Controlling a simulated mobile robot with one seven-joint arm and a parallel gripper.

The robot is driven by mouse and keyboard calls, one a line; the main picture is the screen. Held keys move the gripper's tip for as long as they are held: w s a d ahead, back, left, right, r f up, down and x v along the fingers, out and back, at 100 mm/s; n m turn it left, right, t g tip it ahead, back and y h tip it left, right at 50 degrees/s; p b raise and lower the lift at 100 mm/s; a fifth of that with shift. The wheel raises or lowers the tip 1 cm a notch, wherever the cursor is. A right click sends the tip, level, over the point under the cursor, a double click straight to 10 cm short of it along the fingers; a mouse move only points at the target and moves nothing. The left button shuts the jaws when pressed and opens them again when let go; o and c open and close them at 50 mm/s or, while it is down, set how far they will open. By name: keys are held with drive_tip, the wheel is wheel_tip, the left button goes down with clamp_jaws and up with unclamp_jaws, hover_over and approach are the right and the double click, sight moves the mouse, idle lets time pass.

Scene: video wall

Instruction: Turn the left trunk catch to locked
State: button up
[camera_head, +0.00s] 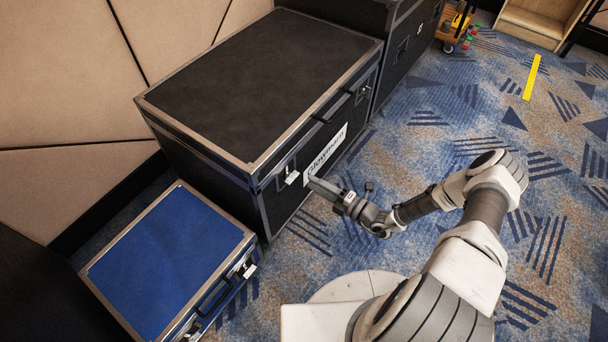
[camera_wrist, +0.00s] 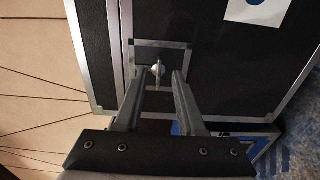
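The black trunk (camera_head: 262,76) with metal edges stands against the padded wall. Its left catch (camera_head: 291,178) is a small pale metal piece on the front face. In the wrist view the left catch (camera_wrist: 157,70) is a round silvery knob with a short tab, on a square metal-framed plate. My gripper (camera_head: 312,181) is close to the front face, just right of the left catch. In the wrist view my gripper (camera_wrist: 160,76) is open, its two fingers apart with the catch seen between their tips. I cannot tell whether the fingers touch it.
A right catch (camera_head: 362,91) sits farther along the front, past a white label (camera_head: 325,155). A blue case (camera_head: 168,262) stands at the lower left. Another black case (camera_head: 408,40) and a wheeled cart (camera_head: 455,28) are behind.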

drive_tip(key=p+v, duration=0.1)
drive_tip(key=v, duration=1)
drive_tip(key=shift+s+d+p, duration=0.25)
drive_tip(key=shift+p, duration=0.15)
wheel_tip(320, 180, up, 27)
drive_tip(key=s+n+g+h, duration=0.1)
drive_tip(key=n+g+h, duration=0.4)
drive_tip(key=n+g, duration=1.3)
drive_tip(key=s+a+r+n+t+h, duration=0.1)
drive_tip(key=s+r+n+t+h, duration=0.5)
drive_tip(key=r+n, duration=0.6)
drive_tip(key=s+r+n+t+h, duration=0.3)
drive_tip(key=s+r+n+t, duration=0.6)
drive_tip(key=n, duration=0.5)
wheel_tip(320, 180, up, 25)
drive_tip(key=g+p, duration=0.2)
drive_tip(key=p, duration=2.2)
drive_tip(key=shift+w+a+p, duration=0.2)
drive_tip(key=shift+w+p, duration=0.1)
drive_tip(key=shift+p, duration=0.1)
